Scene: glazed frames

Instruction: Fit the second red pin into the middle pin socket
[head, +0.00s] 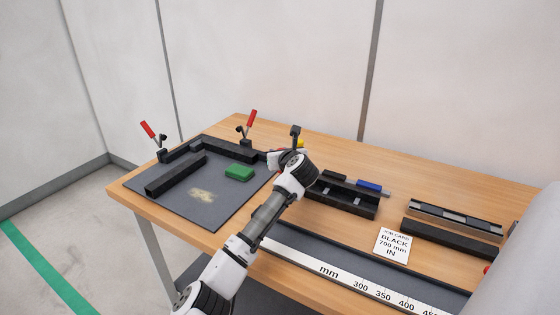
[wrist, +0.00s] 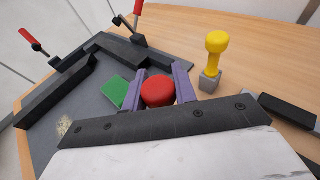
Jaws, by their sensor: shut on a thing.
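A red pin (wrist: 158,92) with a round head sits between the two purple fingers of my gripper (wrist: 160,80) in the wrist view. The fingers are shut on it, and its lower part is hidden. In the head view my arm hides the fingers and the pin. The gripper is near the right side of the dark mat (head: 225,207), right of the green block (head: 240,172), which also shows in the wrist view (wrist: 114,92). I cannot make out the middle pin socket in either view.
Black bars (head: 176,175) and clamps with red handles (head: 147,130) stand on the mat. A yellow-handled tool on a grey block (wrist: 214,60) stands right of my gripper. A black tray (head: 345,200), a job card (head: 392,245) and a ruler (head: 330,277) lie to the right.

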